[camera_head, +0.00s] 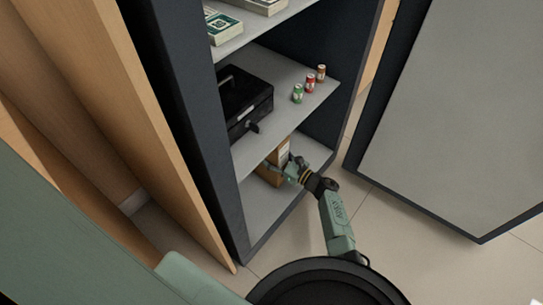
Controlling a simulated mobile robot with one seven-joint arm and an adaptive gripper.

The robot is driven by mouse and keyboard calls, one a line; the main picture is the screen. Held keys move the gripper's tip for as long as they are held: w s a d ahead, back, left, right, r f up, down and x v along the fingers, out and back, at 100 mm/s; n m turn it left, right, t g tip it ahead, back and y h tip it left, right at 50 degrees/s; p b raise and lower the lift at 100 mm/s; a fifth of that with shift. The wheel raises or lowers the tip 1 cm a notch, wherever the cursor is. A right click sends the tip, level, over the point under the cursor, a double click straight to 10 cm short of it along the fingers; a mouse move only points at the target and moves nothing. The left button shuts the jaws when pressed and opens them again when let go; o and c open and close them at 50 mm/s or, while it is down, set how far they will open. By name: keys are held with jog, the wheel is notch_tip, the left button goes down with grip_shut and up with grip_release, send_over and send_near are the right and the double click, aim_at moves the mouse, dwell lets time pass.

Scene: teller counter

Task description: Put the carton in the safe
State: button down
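The safe (196,150) is a tall dark cabinet with grey shelves, and its door (450,110) stands open to the right. The brown carton (283,150) is inside the safe on the bottom shelf level, partly hidden by my gripper and the shelf above. My gripper (277,167) reaches into the bottom compartment at the carton's near side. Its fingers look to be at or against the carton. The view is too small to tell whether they are closed on it, or whether the carton touches the shelf floor.
The middle shelf holds a black cash box (246,105) with a key and several small coin rolls (310,84). Banknote bundles (222,27) lie on the upper shelf. A wooden panel (120,110) stands left of the safe. The bottom shelf (262,212) has bare room in front.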

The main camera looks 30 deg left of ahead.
jog(key=shift+r, duration=0.1)
jog(key=shift+c, duration=2)
grip_release()
jog(key=shift+f, duration=0.25)
jog(key=s+d+p, duration=0.1)
jog(key=d+p, duration=0.2)
jog(key=d, duration=0.9)
jog(key=shift+s, duration=0.2)
jog(key=shift+r, duration=0.1)
